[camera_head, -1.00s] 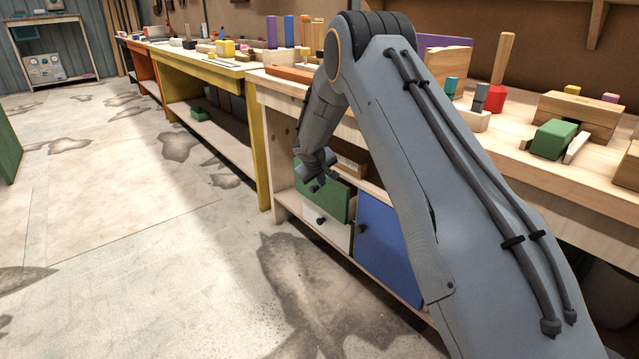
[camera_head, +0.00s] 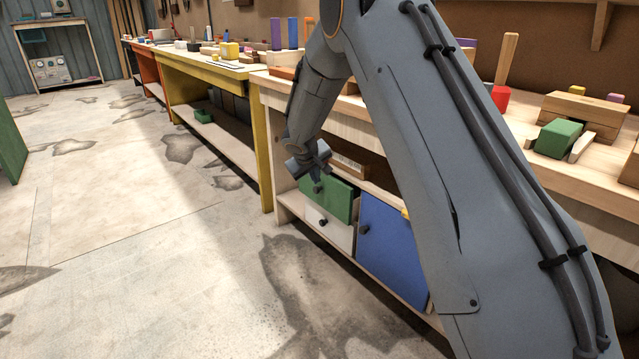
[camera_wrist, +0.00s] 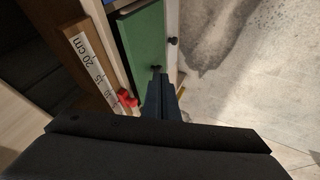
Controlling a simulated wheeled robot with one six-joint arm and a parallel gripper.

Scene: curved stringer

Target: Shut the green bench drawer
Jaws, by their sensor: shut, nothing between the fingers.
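The green drawer (camera_head: 338,202) is under the near wooden bench, above a white drawer front. Its front appears to stand out past the white one. It has a dark knob, which also shows in the wrist view on the green front (camera_wrist: 140,45). My gripper (camera_head: 318,178) is shut and empty, at the upper left part of the green front, close to the knob. In the wrist view its fingers (camera_wrist: 160,97) point toward the knob and partly cover the lower end of the green front. I cannot tell whether they touch it.
Below is a white drawer (camera_head: 328,229); to the right is a blue door (camera_head: 385,245). A wooden board with a ruler scale (camera_wrist: 88,62) and a small red thing (camera_wrist: 128,97) lie beside the drawer. The benchtop (camera_head: 480,140) holds blocks. The floor (camera_head: 150,250) in front is clear.

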